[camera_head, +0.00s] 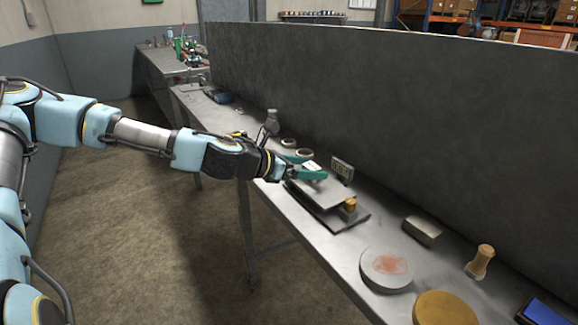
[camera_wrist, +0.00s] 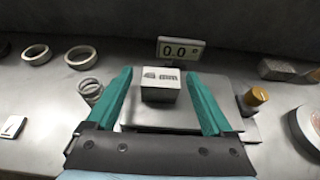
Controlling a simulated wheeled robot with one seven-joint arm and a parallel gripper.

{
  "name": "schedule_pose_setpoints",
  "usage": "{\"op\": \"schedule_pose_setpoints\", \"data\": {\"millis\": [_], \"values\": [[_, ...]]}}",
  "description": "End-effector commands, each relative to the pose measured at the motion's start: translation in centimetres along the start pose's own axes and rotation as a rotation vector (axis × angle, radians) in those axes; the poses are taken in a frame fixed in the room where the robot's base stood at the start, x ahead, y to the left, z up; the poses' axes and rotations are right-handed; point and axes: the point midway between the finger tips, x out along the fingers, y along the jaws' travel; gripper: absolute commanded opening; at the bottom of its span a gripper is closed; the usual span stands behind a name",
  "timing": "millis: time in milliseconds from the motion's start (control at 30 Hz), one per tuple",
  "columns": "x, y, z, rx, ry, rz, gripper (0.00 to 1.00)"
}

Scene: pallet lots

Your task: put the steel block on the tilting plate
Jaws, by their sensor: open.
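A pale steel block (camera_wrist: 160,86) with dark markings on its top is between the two fingers of my gripper (camera_wrist: 162,82) in the wrist view. It appears to rest on the flat grey tilting plate (camera_wrist: 158,117), towards the plate's far side. My green fingers are open, one on each side of the block, with a gap on both sides. In the head view my gripper (camera_head: 305,172) is over the far end of the plate (camera_head: 325,195), and the block (camera_head: 312,167) is partly hidden by the fingers.
A small display (camera_wrist: 181,49) reading 0.0 stands behind the plate. A brass-coloured cylinder (camera_head: 350,205) is at its near right corner. A grey block (camera_head: 422,231), a wooden peg (camera_head: 480,262) and round discs (camera_head: 387,268) lie nearer. Rings (camera_wrist: 81,57) lie left. A dark wall borders the bench.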

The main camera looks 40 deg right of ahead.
Motion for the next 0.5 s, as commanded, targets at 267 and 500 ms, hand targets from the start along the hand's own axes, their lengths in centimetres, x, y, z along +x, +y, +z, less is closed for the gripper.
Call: {"op": "schedule_pose_setpoints", "data": {"millis": [267, 500], "values": [[-5.5, 0.0, 0.5, 0.004, 0.003, 0.003, 0.86], [-7.3, 0.1, 0.6, 0.004, 0.003, 0.006, 0.86]]}}
